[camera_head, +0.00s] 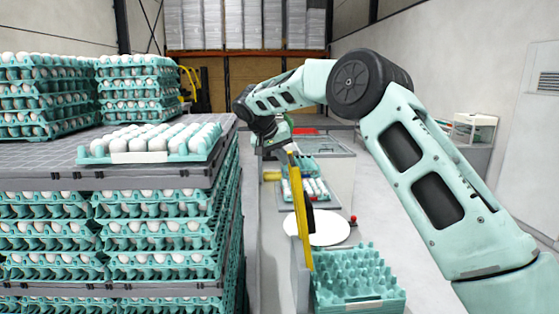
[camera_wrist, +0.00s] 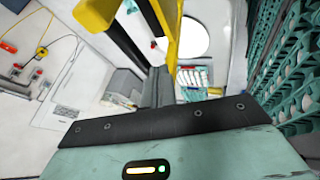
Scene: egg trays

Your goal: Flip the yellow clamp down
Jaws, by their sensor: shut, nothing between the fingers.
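The yellow clamp (camera_head: 300,215) is a long bar that stands nearly upright beside the white round plate, with a dark part on its right side. Its yellow body also shows at the top of the wrist view (camera_wrist: 167,38), close to the camera. My gripper (camera_wrist: 160,72) is shut and empty, its dark fingers pointing toward the clamp. In the head view my wrist is at the clamp's upper end, and the fingers are mostly hidden there. I cannot tell whether they touch the clamp.
Stacked egg trays (camera_head: 150,234) fill the left side, with a tray of eggs (camera_head: 155,145) on top. A white round plate (camera_head: 322,228) and an empty teal tray (camera_head: 360,285) are right of the clamp. Another egg tray (camera_head: 311,190) lies behind. Grey floor is clear at right.

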